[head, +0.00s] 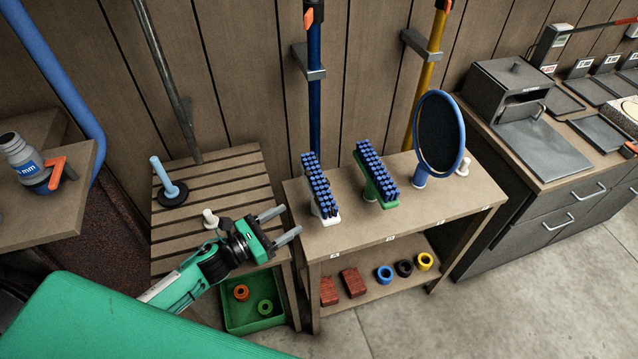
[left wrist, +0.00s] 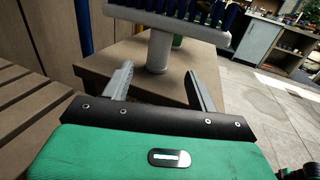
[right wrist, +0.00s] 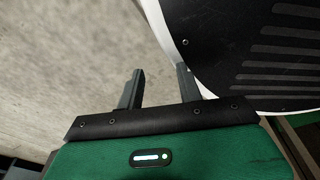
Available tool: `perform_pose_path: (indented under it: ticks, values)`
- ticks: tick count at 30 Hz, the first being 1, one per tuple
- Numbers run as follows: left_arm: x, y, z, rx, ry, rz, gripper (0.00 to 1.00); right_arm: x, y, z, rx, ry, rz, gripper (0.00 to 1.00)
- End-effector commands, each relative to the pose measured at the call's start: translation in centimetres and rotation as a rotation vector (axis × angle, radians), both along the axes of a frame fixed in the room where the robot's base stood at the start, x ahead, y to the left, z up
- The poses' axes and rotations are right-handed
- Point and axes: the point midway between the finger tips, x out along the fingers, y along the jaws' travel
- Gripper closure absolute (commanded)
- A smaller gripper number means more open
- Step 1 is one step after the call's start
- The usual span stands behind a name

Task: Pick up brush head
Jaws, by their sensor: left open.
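A white brush head (head: 322,196) with blue bristles stands on a low wooden table, bristles up on a white stem. A green brush head (head: 377,176) with blue bristles stands to its right. My left gripper (head: 281,223) is open and empty, left of the white brush head and pointing toward it. In the left wrist view, the white brush head (left wrist: 158,48) is beyond the open fingers and its stem lines up between them; it is not touched. My right gripper (right wrist: 160,80) shows only in its wrist view, open and empty above grey floor.
The wooden table (head: 430,207) also bears a round blue-rimmed pad (head: 439,134). Blue (head: 314,90) and yellow (head: 427,80) poles stand behind. A slatted bench (head: 225,168) holds a blue-handled plunger-like tool (head: 171,190). A green bin (head: 235,318) sits below.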

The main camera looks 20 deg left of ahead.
Motion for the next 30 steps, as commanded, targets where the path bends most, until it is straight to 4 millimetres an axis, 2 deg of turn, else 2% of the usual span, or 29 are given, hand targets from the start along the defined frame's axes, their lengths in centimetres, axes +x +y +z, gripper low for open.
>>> perform_pose_path:
  ticks: [6,11,17,20,24,30]
  values:
    - [2.4,-1.8,0.2,-0.003,0.000,0.001,0.41,-0.7,-0.1,0.2,0.000,0.004,0.001,0.64]
    - [3.0,-2.4,0.1,-0.002,0.001,0.000,0.41,-1.0,-0.2,0.1,-0.001,0.008,0.002,0.64]
    - [4.5,-3.4,1.0,-0.002,-0.001,-0.001,0.41,-1.2,-0.2,0.9,-0.002,0.006,0.002,0.64]
    - [5.6,-4.2,1.5,-0.002,-0.001,0.000,0.41,-3.0,-0.3,0.6,-0.001,0.024,0.003,0.64]
    - [6.8,-5.2,1.2,-0.003,0.001,0.000,0.41,-3.4,-0.3,0.6,-0.002,0.025,0.003,0.64]
    - [7.3,-5.5,1.0,-0.002,0.001,0.000,0.41,-3.6,-0.4,0.5,-0.002,0.027,0.004,0.64]
